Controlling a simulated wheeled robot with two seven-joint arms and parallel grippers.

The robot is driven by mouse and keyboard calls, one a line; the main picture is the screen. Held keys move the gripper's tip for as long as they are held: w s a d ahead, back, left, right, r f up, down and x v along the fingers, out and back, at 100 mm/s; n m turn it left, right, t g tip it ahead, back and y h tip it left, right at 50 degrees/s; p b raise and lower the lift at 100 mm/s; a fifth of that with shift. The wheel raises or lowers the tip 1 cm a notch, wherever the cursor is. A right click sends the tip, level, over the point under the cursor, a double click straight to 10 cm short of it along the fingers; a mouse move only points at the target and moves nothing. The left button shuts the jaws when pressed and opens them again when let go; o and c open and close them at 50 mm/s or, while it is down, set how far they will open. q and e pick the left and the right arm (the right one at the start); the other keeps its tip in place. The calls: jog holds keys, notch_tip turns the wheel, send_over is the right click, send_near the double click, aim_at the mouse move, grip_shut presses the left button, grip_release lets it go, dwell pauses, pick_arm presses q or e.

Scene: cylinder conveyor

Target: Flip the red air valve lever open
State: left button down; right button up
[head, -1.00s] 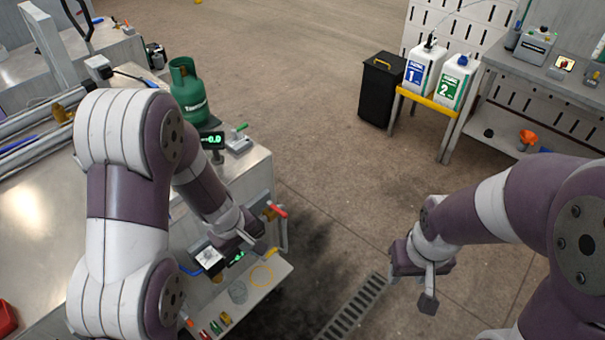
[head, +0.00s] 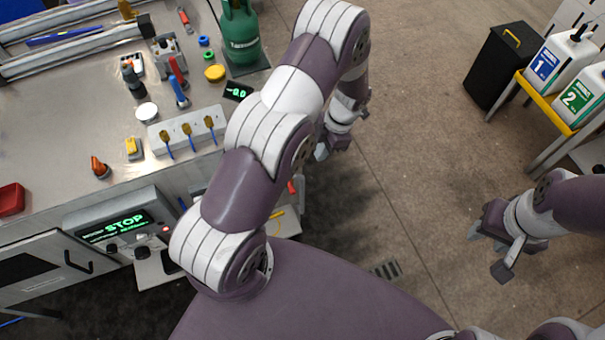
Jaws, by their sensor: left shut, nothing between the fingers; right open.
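A small red piece, which looks like the air valve lever (head: 291,187), shows at the right edge of my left arm, beside a grey pipe at the bench's end. The rest of the valve is hidden behind that arm, so I cannot tell the lever's angle. My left gripper (head: 321,151) is shut and empty, up and to the right of the red piece and apart from it, over the floor. My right gripper (head: 486,252) is open and empty, over the floor at the right.
The metal bench (head: 60,130) at the left holds tools, a key block (head: 187,130) and a green gas cylinder (head: 240,35). A panel (head: 118,225) reading STOP is at its front. A black bin (head: 505,65) and white jugs (head: 553,58) stand at upper right. The floor between is clear.

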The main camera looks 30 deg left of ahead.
pick_arm(q)
jog(key=s+a+f+p, duration=0.4)
jog(key=f+p, duration=0.1)
jog(key=f, duration=0.5)
jog(key=shift+s+a+f, duration=0.2)
jog(key=shift+s+f, duration=0.05)
jog(key=shift+s, duration=0.1)
pick_arm(e)
jog(key=r, duration=0.5)
jog(key=shift+w+d, duration=0.15)
jog(key=shift+w, duration=0.15)
jog(key=shift+f, duration=0.1)
pick_arm(q)
jog(key=shift+s, duration=0.1)
pick_arm(e)
jog(key=shift+s, duration=0.1)
pick_arm(q)
jog(key=shift+s+m, duration=0.1)
jog(key=shift+m, duration=0.4)
pick_arm(e)
jog(key=shift+s+d+f, duration=0.1)
jog(key=shift+s+d, duration=0.1)
jog(key=shift+s, duration=0.05)
